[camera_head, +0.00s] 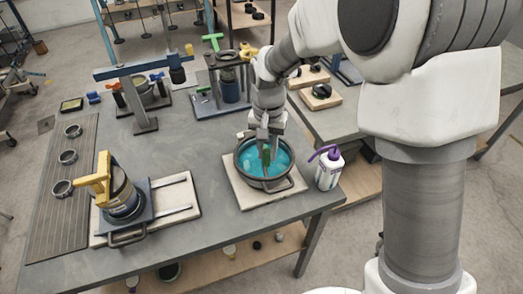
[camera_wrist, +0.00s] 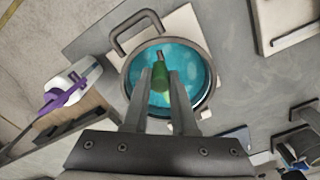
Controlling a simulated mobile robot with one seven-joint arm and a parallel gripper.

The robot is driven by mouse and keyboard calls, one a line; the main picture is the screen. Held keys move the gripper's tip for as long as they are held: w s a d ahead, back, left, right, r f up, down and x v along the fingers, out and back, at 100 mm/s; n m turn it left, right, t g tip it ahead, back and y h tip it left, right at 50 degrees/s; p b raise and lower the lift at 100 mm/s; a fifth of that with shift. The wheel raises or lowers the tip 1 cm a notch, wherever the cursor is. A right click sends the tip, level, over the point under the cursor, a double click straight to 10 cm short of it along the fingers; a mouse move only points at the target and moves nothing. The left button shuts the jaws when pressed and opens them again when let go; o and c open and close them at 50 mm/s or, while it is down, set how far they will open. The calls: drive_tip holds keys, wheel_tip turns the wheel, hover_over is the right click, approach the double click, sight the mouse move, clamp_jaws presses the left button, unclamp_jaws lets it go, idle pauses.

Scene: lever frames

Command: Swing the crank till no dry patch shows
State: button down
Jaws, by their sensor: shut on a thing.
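A round dark pan (camera_head: 262,184) with a loop handle stands on a pale board on the table. Its inside shows glossy teal (camera_head: 282,160), with a few paler marks near the rim; whether these are dry patches I cannot tell. The pan also shows in the wrist view (camera_wrist: 126,78). A green grip with a darker metal end, seemingly the crank's handle (camera_wrist: 160,76), stands over the teal area. My gripper (camera_head: 267,155) reaches down into the pan, shut on the green grip, with one finger on each side. The fingers hide the crank's lower part.
A white bottle with a purple top (camera_head: 329,170) stands right of the pan, close by. A yellow-handled device (camera_head: 122,195) sits on a board at the left. Blue and dark rigs (camera_head: 145,100) stand behind. Bare table lies between the pan and the left device.

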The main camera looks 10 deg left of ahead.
drive_tip(key=d+n, duration=0.1)
drive_tip(key=n, duration=0.1)
drive_tip(key=w+d+n, duration=0.1)
drive_tip(key=n, duration=0.1)
drive_tip(key=shift+w+n, duration=0.1)
drive_tip(key=shift+n, duration=0.2)
drive_tip(key=n, duration=0.1)
drive_tip(key=w+n, duration=0.1)
drive_tip(key=n, duration=0.1)
drive_tip(key=d+n, duration=0.1)
drive_tip(key=shift+w+r+p, duration=0.1)
drive_tip(key=shift+w+p, duration=0.25)
drive_tip(key=n, duration=0.1)
drive_tip(key=w+n, duration=0.1)
drive_tip(key=n, duration=0.1)
drive_tip(key=w+n+p, duration=0.1)
drive_tip(key=n, duration=0.1)
drive_tip(key=shift+d, duration=0.3)
drive_tip(key=shift+w+a+n+p, duration=0.1)
drive_tip(key=shift+w+n+p, duration=0.3)
drive_tip(key=shift+n, duration=0.5)
drive_tip(key=shift+w+a+n+p, duration=0.1)
drive_tip(key=shift+w+n+p, duration=0.25)
drive_tip(key=shift+n, duration=0.55)
drive_tip(key=c, duration=0.7)
unclamp_jaws()
wheel_tip(320, 180, up, 17)
drive_tip(key=shift+r, duration=0.15)
